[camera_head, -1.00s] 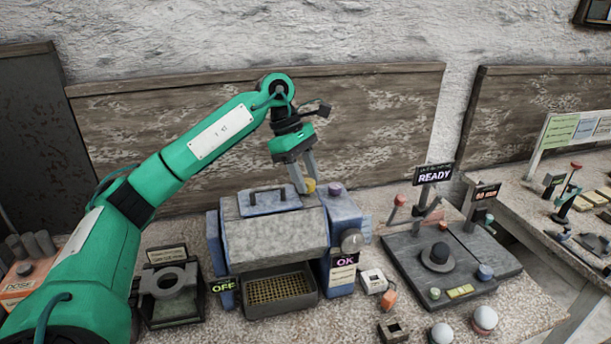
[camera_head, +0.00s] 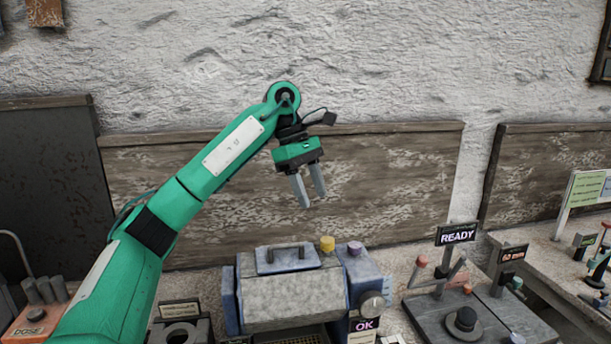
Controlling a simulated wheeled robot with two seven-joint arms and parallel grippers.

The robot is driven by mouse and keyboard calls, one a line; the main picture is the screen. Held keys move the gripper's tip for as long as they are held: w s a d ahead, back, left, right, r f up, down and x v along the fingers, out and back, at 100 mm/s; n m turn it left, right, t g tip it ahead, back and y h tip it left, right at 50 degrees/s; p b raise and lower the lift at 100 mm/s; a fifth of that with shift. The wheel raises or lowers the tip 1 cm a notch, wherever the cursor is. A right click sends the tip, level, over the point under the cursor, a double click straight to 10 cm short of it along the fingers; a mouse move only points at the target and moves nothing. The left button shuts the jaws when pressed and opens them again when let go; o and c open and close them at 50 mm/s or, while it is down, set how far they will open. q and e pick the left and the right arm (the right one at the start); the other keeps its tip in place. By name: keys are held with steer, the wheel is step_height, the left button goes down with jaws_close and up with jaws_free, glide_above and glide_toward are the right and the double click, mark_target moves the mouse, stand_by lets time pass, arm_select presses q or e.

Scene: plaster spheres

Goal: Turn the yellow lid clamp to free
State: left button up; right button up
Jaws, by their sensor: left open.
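The yellow lid clamp (camera_head: 327,244) is a small round knob on the top of the blue-grey machine (camera_head: 292,301), just right of the lid handle (camera_head: 286,250). A purple knob (camera_head: 355,248) sits to its right on the blue side housing. My left gripper (camera_head: 312,201) is open and empty, fingers pointing down, above the clamp and apart from it. I cannot tell which setting the clamp is turned to. My right gripper is out of view.
A grey dial (camera_head: 372,305) and an OK sign (camera_head: 365,325) are on the machine's right front. A READY sign (camera_head: 457,235) and a platform with a black knob (camera_head: 464,319) stand to the right. An orange DOSE box (camera_head: 36,325) is at the left.

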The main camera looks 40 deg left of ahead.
arm_select(q)
steer(key=shift+p+v, duration=0.3)
steer(key=shift+v, duration=1.5)
